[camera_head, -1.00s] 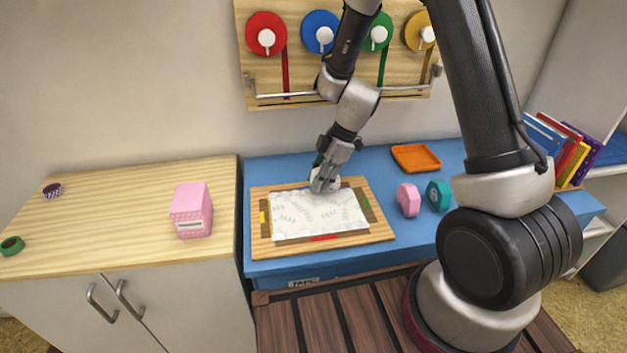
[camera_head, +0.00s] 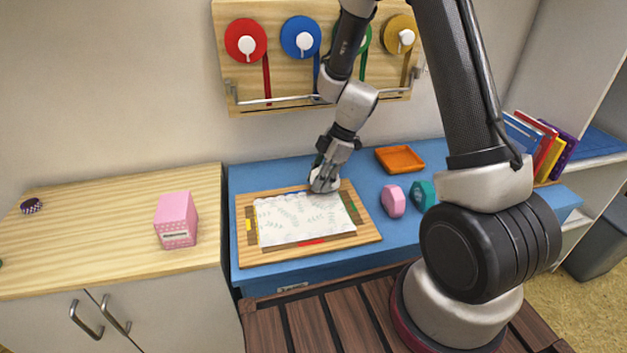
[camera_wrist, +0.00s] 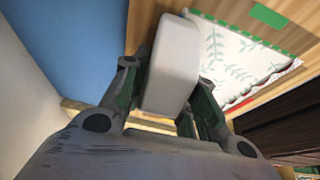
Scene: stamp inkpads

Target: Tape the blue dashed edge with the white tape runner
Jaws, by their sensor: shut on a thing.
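My gripper (camera_head: 325,180) is shut on the white tape runner (camera_head: 322,187), at the right part of the paper's far edge. The wrist view shows the tape runner (camera_wrist: 172,65) between my gripper's fingers (camera_wrist: 165,100). The white leaf-print paper (camera_head: 300,222) lies on a wooden board (camera_head: 262,257). Its far edge (camera_head: 285,196) looks faintly bluish, but separate dashes are too small to make out. The tape runner and fingers hide part of that edge near the far right corner. I cannot tell whether the runner touches the paper.
The board has yellow, red and green marks. An orange tray (camera_head: 400,158), a pink dispenser (camera_head: 393,201) and a teal dispenser (camera_head: 423,194) stand to its right. A pink box (camera_head: 176,220) stands on the left cabinet. Tape reels hang on the wall rack (camera_head: 320,90) behind.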

